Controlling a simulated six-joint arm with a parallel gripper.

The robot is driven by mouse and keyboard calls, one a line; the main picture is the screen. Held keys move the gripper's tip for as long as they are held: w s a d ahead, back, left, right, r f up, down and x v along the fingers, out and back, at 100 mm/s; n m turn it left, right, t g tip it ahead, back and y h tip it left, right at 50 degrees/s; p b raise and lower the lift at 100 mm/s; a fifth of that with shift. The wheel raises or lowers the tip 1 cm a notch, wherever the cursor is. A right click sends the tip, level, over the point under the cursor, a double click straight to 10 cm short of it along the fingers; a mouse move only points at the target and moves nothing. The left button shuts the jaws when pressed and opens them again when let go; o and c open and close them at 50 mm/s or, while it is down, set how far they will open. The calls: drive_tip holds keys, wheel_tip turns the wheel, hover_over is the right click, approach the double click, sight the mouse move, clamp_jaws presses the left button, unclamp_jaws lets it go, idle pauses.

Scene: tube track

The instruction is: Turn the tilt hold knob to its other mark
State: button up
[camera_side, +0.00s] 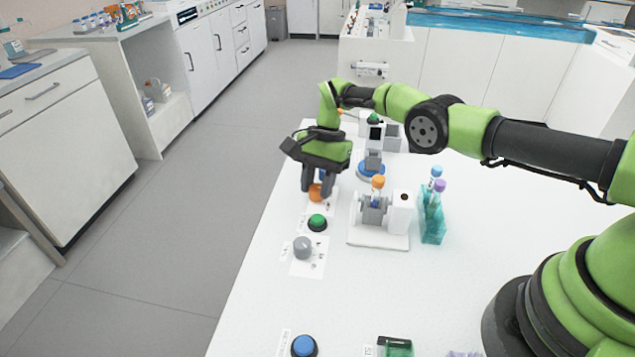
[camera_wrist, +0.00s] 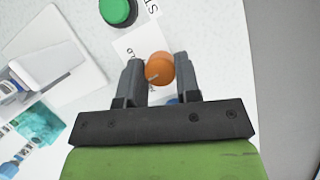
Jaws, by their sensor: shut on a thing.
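An orange knob (camera_wrist: 159,70) sits between the two grey fingers of my gripper (camera_wrist: 160,77) in the wrist view. It has a pale pointer line on its top and a white label card (camera_wrist: 133,46) with print under it. In the side view the orange knob (camera_side: 315,192) shows low between the fingers of my gripper (camera_side: 318,185), which points down at the table. My gripper is shut on the orange knob. Part of the card's print is hidden by the fingers, so I cannot read which mark the pointer is at.
A green button (camera_side: 317,222) and a grey knob (camera_side: 303,247) lie nearer along the table's left edge. A white tilting stand (camera_side: 378,238) with an orange-capped tube is to the right, beside a teal tube rack (camera_side: 433,222). A blue button (camera_side: 303,346) is at the front.

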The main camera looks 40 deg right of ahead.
drive_tip(key=shift+r, duration=0.1)
idle(0.3)
drive_tip(key=o, duration=0.9)
drive_tip(key=r, duration=0.6)
drive_tip(key=d+r, duration=0.1)
drive_tip(key=r, duration=0.2)
drive_tip(key=shift+w+r, duration=0.3)
drive_tip(key=shift+r, duration=0.1)
